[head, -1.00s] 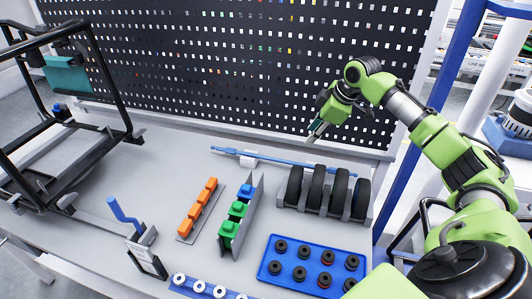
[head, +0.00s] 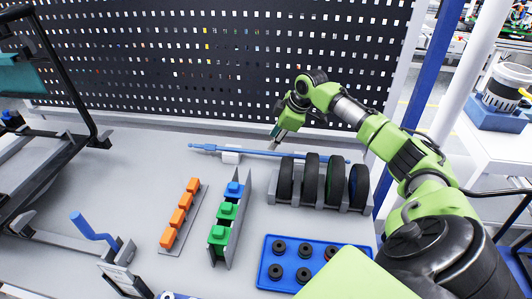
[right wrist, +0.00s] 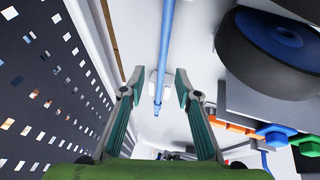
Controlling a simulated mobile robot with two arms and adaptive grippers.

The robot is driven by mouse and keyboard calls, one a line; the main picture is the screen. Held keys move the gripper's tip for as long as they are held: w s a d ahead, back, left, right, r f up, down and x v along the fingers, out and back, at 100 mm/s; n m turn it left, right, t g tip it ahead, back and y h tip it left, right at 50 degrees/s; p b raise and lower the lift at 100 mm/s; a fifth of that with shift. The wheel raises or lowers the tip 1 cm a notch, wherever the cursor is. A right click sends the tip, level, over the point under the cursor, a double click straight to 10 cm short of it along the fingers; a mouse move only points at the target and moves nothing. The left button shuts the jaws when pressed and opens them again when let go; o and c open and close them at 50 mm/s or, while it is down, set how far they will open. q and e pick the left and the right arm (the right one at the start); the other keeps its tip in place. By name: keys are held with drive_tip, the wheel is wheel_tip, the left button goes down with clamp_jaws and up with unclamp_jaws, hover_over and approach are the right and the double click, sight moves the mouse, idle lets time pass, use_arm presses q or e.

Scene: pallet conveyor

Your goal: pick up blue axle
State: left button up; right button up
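The blue axle (head: 258,152) is a long thin rod lying roughly level across small white supports (head: 231,156) at the back of the table, in front of the pegboard. My right gripper (head: 275,132) is over the axle's middle stretch, pointing down. In the right wrist view the gripper (right wrist: 160,88) is open, with a teal-padded finger on each side of the axle (right wrist: 166,45). A gap shows between the axle and each finger; I cannot tell whether the axle is at fingertip depth. My left gripper is not in view.
A rack of black wheels (head: 311,181) stands just in front of the axle's right part. Orange blocks (head: 178,216) and green and blue blocks (head: 228,210) stand in front. A black pegboard (head: 215,60) rises close behind. A blue tray (head: 318,251) holds black rings.

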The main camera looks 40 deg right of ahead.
sight(265, 152)
drive_tip(key=x, duration=0.2)
drive_tip(key=p+x, duration=0.1)
drive_tip(key=x, duration=0.4)
drive_tip(key=shift+a+f, duration=0.25)
drive_tip(key=shift+f, duration=0.1)
drive_tip(key=shift+r, duration=0.1)
clamp_jaws()
drive_tip(key=shift+w+r, duration=0.1)
drive_tip(key=shift+r, duration=0.05)
